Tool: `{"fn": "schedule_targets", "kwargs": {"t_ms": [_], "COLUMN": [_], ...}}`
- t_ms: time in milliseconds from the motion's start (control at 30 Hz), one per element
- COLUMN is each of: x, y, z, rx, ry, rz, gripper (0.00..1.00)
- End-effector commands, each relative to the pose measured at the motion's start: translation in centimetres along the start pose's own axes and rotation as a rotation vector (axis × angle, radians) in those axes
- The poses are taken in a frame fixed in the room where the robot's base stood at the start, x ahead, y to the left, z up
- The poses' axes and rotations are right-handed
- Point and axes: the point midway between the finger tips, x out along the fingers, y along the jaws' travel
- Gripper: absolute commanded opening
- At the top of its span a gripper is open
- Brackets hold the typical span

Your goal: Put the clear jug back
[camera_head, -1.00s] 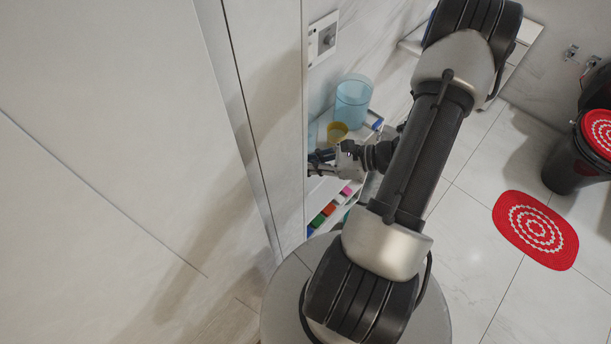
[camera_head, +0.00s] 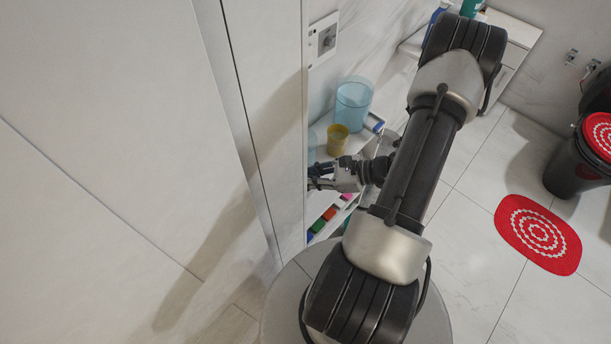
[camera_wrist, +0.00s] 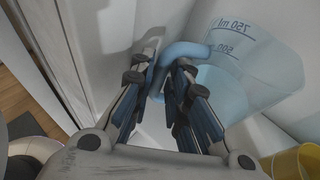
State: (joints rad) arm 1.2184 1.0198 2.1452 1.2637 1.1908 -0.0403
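The clear jug (camera_wrist: 240,70) is see-through and bluish, with dark volume marks. It fills the upper right of the wrist view, seen aslant. Its curved blue handle (camera_wrist: 188,50) reaches between my fingertips. My gripper (camera_wrist: 168,75) looks shut on this handle, with a finger on each side and little room at the tips. In the head view my gripper (camera_head: 318,176) reaches left beside a shelf unit, and its fingertips are partly cut off by the panel edge. The jug is mostly hidden there.
A yellow cup (camera_head: 338,140) stands close to my gripper; it also shows in the wrist view (camera_wrist: 295,163). A blue see-through container (camera_head: 353,105) stands behind it on the white shelf. Colourful items (camera_head: 325,216) lie below. A tall pale panel (camera_head: 285,130) bounds the left.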

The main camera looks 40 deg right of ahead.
Motion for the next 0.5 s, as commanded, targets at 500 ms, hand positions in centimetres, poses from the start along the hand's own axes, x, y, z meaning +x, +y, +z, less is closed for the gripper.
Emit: {"fn": "schedule_targets", "kwargs": {"t_ms": [500], "x": [-0.08], "y": [0.0], "z": [0.21], "rx": [0.0], "ry": [0.0], "rz": [0.0], "gripper": [0.31]}}
